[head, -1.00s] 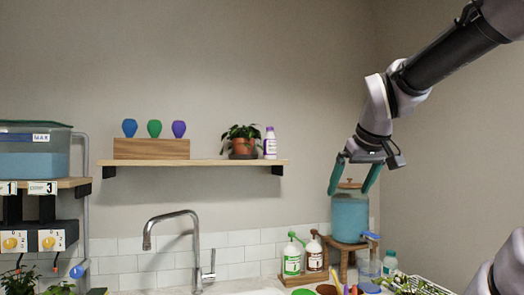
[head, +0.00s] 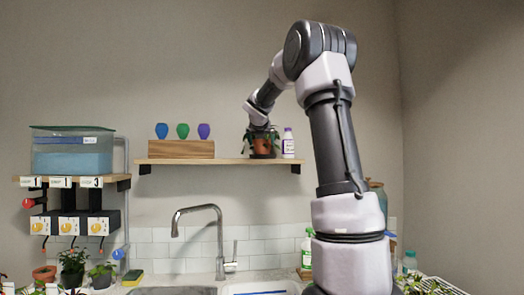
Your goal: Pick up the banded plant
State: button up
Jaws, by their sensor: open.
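A leafy plant in a terracotta pot (head: 265,147) stands upright on the wall shelf (head: 218,162), toward its right end. I cannot make out a band on this pot clearly at this size. The gripper and wrist hide most of the foliage. I cannot tell whether the fingers touch the pot.
A white bottle with a purple label (head: 288,143) stands close to the pot's right. A wooden block (head: 181,149) with three coloured bulbs is on the left. More potted plants (head: 73,266) stand at lower left. A faucet (head: 212,235) rises below the shelf.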

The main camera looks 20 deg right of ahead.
aim_at(262, 145)
jog(key=x, duration=0.8)
jog(key=shift+d+r, duration=0.1)
jog(key=c, duration=1.5)
